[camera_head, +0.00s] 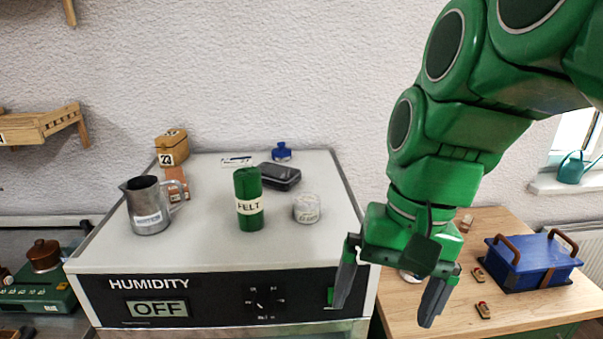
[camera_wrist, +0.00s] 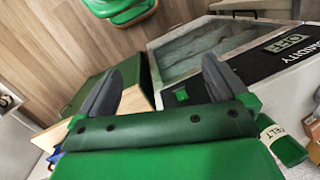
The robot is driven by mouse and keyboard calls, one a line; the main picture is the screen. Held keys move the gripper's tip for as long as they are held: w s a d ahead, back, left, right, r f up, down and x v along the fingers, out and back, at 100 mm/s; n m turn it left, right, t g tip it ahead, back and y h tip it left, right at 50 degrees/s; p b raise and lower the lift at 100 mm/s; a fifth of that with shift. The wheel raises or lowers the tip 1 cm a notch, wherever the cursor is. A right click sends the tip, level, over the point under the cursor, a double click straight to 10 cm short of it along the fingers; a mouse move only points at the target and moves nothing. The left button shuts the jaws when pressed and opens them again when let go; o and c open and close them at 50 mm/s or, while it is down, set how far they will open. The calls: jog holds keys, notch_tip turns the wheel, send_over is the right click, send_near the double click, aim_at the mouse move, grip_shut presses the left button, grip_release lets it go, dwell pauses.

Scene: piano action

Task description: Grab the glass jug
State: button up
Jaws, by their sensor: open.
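A grey jug (camera_head: 148,207) with a handle on its right and a white label stands upright on the left of the humidity cabinet's top (camera_head: 200,250). It looks more like metal than clear glass. My gripper (camera_head: 384,312) is open and empty, pointing down in front of the cabinet's right edge, well to the right of the jug. In the wrist view its two fingers (camera_wrist: 162,68) are spread with nothing between them.
A green FELT cylinder (camera_head: 248,200), a pale jar (camera_head: 307,209), a black case (camera_head: 280,177) and a box marked 23 (camera_head: 171,147) share the cabinet top. A blue toolbox (camera_head: 533,264) stands on the wooden table at right. A wall shelf (camera_head: 40,127) hangs at left.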

jog(key=w+d+r+m+t+y, duration=0.1)
jog(key=w+d+m+t+y, duration=0.15)
jog(key=w+m, duration=0.6)
jog(key=w+d+m+t+y, duration=0.1)
jog(key=w+m+t+y, duration=0.3)
jog(key=w, duration=0.8)
jog(key=w+d+m+t+h, duration=0.2)
jog(key=w+d+m+t, duration=0.25)
jog(key=d+m, duration=0.65)
jog(key=w+d+m+t+h, duration=0.3)
jog(key=w+d+m, duration=0.35)
jog(key=d, duration=0.75)
notch_tip(320, 180, down, 24)
jog(key=f+x, duration=0.1)
jog(key=x, duration=0.6)
jog(key=shift+s+f, duration=0.15)
jog(key=shift+f, duration=0.25)
grip_shut()
